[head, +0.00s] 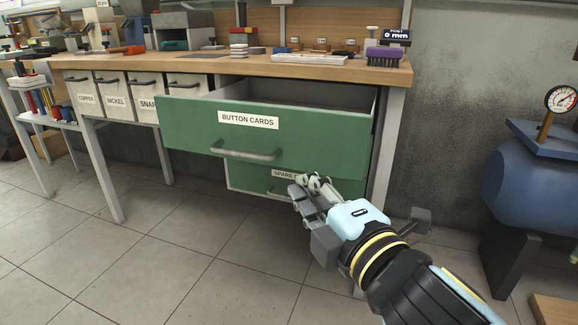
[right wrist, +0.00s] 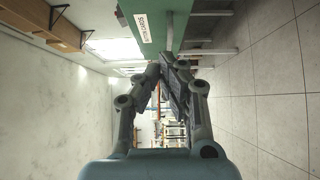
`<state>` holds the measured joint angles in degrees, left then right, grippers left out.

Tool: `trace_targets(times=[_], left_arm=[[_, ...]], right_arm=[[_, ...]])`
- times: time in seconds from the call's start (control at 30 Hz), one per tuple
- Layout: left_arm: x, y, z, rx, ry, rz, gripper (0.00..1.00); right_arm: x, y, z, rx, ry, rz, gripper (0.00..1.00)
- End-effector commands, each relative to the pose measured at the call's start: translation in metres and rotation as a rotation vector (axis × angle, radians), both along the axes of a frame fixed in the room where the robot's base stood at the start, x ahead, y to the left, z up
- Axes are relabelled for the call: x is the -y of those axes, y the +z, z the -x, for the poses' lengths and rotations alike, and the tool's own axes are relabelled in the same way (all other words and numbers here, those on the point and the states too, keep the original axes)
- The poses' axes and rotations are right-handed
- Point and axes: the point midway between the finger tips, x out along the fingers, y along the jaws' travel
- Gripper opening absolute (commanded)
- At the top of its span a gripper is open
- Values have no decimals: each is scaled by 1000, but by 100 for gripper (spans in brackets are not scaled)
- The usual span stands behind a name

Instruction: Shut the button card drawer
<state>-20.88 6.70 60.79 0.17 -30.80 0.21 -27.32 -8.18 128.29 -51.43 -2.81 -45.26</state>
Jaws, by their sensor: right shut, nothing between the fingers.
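The button card drawer (head: 300,135) is green with a white "BUTTON CARDS" label and a grey bar handle (head: 246,151). It is pulled out from under the workbench, and its open top shows. A second green drawer (head: 255,176), its label partly hidden, sits below and further back. My right gripper (head: 308,182) is shut and empty, in front of the lower drawer and below the upper drawer's front, right of the handle. In the right wrist view the fingers (right wrist: 168,65) meet near a green drawer front (right wrist: 152,22); contact cannot be told. My left gripper is not in view.
The wooden workbench (head: 300,66) carries blocks, a brush and a small display. Labelled bins (head: 115,95) hang at the left. A bench leg (head: 388,140) stands right of the drawers, and a blue tank (head: 535,180) further right. The tiled floor in front is clear.

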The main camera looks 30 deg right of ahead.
Motion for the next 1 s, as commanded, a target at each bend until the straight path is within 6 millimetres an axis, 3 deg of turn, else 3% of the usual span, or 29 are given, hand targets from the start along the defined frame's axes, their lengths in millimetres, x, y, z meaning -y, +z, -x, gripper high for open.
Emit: trace_targets(times=[0.23, 0.47, 0.7, 1.0], left_arm=[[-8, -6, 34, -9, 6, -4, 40], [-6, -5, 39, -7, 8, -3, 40], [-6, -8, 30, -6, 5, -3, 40], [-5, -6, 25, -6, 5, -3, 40]], right_arm=[[6, 7, -48, 7, 1, 2, 0], [12, 4, -95, 4, 1, 0, 0], [38, 0, -112, 0, 1, 2, 0], [43, 1, -116, 0, 0, -1, 0]])
